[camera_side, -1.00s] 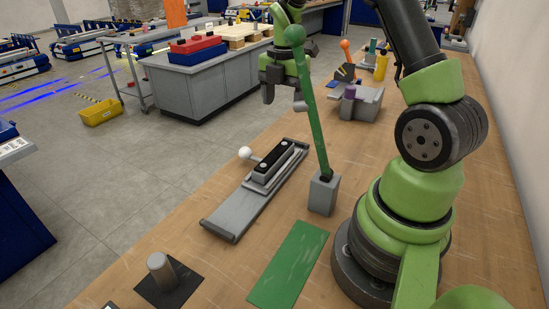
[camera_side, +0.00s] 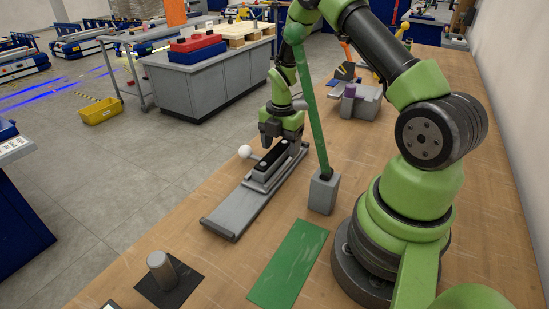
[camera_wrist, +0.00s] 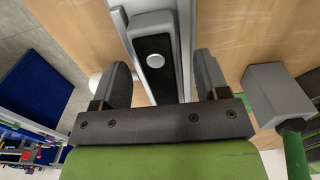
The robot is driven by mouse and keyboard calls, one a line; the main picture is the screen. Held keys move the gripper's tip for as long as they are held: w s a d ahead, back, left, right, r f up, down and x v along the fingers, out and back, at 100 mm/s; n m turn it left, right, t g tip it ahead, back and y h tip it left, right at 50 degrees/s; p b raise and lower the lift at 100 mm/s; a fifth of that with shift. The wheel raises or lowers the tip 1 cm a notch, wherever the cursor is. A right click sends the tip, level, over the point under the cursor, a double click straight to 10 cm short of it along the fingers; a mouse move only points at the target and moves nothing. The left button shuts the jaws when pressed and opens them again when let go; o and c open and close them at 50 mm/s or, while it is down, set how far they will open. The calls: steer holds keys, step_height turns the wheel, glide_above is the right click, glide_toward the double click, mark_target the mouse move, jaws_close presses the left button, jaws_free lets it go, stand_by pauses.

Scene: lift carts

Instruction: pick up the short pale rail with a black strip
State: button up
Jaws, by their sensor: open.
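The short pale rail with a black strip (camera_side: 266,171) lies on a long grey track (camera_side: 236,212) on the wooden bench. In the wrist view the short rail (camera_wrist: 137,20) shows its rounded pale end, black strip and round silver button. My gripper (camera_side: 279,141) is over the far part of the short rail. In the wrist view my gripper (camera_wrist: 160,75) is open, with one finger on each side of the rail and gaps between. The exact height of the fingertips over the rail is unclear. The rail's far part is hidden by the gripper.
A white ball knob (camera_side: 244,151) sticks out left of the rail. A grey block (camera_side: 323,192) with a leaning green lever (camera_side: 314,110) stands close on the right. A green plate (camera_side: 288,265) and a grey cylinder (camera_side: 160,268) on a dark plate lie nearer the camera.

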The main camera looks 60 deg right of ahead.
steer(key=shift+r, duration=0.1)
steer(key=c, duration=1.2)
